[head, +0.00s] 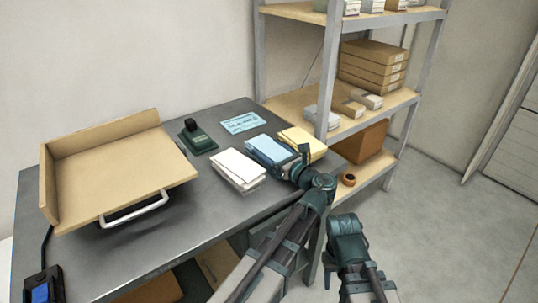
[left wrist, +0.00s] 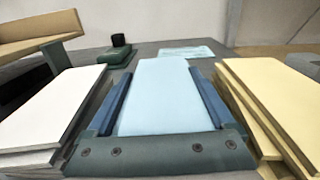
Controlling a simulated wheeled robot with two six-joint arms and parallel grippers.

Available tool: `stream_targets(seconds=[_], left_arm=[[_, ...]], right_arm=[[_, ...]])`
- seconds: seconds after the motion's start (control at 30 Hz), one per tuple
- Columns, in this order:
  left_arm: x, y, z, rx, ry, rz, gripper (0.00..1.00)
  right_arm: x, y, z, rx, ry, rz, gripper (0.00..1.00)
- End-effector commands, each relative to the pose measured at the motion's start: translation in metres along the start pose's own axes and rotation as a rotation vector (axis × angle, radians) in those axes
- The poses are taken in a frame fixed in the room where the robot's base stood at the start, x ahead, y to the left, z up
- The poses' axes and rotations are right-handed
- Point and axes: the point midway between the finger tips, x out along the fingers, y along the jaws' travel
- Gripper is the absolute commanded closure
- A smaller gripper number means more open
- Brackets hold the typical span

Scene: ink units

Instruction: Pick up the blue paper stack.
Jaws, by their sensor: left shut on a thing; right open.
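The blue paper stack (head: 265,148) is on the grey table between a white stack (head: 239,168) and a yellow stack (head: 303,141). My left gripper (head: 284,162) is shut on the blue stack from its near end. In the left wrist view the blue stack (left wrist: 160,90) lies between the two blue fingers of the left gripper (left wrist: 164,98), one along each long side. I cannot tell whether the stack is clear of the table. My right arm shows at the lower middle of the head view, but its gripper does not show.
White paper (left wrist: 55,105) and yellow paper (left wrist: 265,100) stand close on either side of the left gripper. A dark green stamp-like object (head: 197,137) and a pale blue card (head: 242,122) lie behind. A tan tray (head: 120,170) stands left; a shelf rack (head: 330,75) stands right.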

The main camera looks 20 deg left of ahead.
Motion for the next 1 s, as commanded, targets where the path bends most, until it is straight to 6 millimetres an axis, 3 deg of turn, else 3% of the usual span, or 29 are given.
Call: stream_targets(seconds=[0.03, 0.2, 0.63, 1.0], left_arm=[[0.000, 0.000, 0.000, 0.000, 0.000, 0.000, 0.70], [0.000, 0.000, 0.000, 0.000, 0.000, 0.000, 0.99], [0.000, 0.000, 0.009, 0.001, -0.001, 0.000, 0.99], [0.000, 0.000, 0.056, 0.001, -0.002, 0.000, 0.99]], right_arm=[[0.000, 0.000, 0.000, 0.000, 0.000, 0.000, 0.50], [0.000, 0.000, 0.000, 0.000, 0.000, 0.000, 0.50], [-0.009, 0.001, 0.001, 0.000, 0.000, 0.000, 0.50], [-0.056, 0.005, 0.003, 0.000, 0.000, 0.000, 0.50]])
